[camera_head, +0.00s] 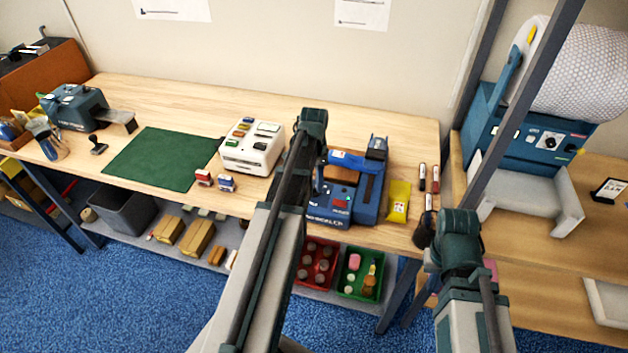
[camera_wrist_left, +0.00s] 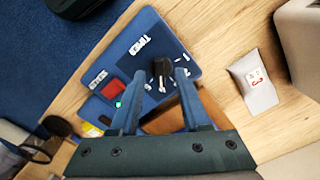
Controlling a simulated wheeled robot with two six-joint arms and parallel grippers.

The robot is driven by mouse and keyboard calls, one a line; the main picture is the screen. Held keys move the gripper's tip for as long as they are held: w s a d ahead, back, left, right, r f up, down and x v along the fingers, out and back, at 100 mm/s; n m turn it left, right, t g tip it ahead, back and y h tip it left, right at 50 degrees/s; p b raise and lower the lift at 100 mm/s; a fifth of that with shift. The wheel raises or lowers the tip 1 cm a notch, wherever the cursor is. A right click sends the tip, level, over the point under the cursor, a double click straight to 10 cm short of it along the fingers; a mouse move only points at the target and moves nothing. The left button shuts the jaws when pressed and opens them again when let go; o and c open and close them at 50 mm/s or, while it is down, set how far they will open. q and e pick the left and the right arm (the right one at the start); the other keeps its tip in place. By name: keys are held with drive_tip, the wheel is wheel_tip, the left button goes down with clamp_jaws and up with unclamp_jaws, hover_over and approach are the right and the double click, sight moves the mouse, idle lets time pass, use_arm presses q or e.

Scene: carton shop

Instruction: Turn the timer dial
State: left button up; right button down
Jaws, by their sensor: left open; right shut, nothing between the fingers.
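The blue sealer (camera_head: 368,200) stands on the wooden bench. Its front panel also shows in the left wrist view (camera_wrist_left: 124,52), with a red switch (camera_wrist_left: 117,89) and a lit green lamp. A black dial (camera_wrist_left: 162,67) with a pale pointer sits on that panel. My left gripper (camera_wrist_left: 160,76) is open above the panel. Its fingers lie on either side of the dial in the picture; contact is not clear. In the head view my left arm hides part of the sealer. My right gripper (camera_head: 424,234) is small and dark beside its arm, low at the bench's right end.
A white device (camera_head: 252,146) and two small stamps (camera_head: 215,181) stand left of the sealer. A yellow pouch (camera_head: 398,201) and several markers (camera_head: 435,179) lie to its right. The green mat (camera_head: 160,160) is clear. Red and green bins (camera_head: 361,275) stand below the bench.

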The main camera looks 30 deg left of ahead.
sight(314, 188)
use_arm(q)
wheel_tip(314, 188, up, 12)
drive_tip(key=p, duration=1)
drive_tip(key=shift+f+p, duration=0.2)
drive_tip(key=shift+p, duration=0.1)
use_arm(e)
wheel_tip(314, 188, up, 12)
drive_tip(key=shift+f, duration=0.25)
use_arm(q)
drive_tip(key=shift+d+f, duration=0.1)
drive_tip(key=shift+d, duration=0.05)
drive_tip(key=s+d+f+b, duration=0.3)
drive_tip(key=s+d+b, duration=0.1)
drive_tip(key=d, duration=0.5)
drive_tip(key=s+d+f+b, duration=0.3)
drive_tip(key=s+d, duration=0.3)
drive_tip(key=d, duration=0.4)
drive_tip(key=s+d+f+y+b, duration=0.1)
drive_tip(key=s+d+f+b, duration=0.3)
drive_tip(key=d, duration=0.5)
drive_tip(key=shift+s+d+f+n+b, duration=0.35)
drive_tip(key=shift+s+f, duration=0.3)
drive_tip(key=shift+s, duration=0.3)
use_arm(e)
wheel_tip(314, 188, down, 12)
drive_tip(key=shift+r, duration=0.2)
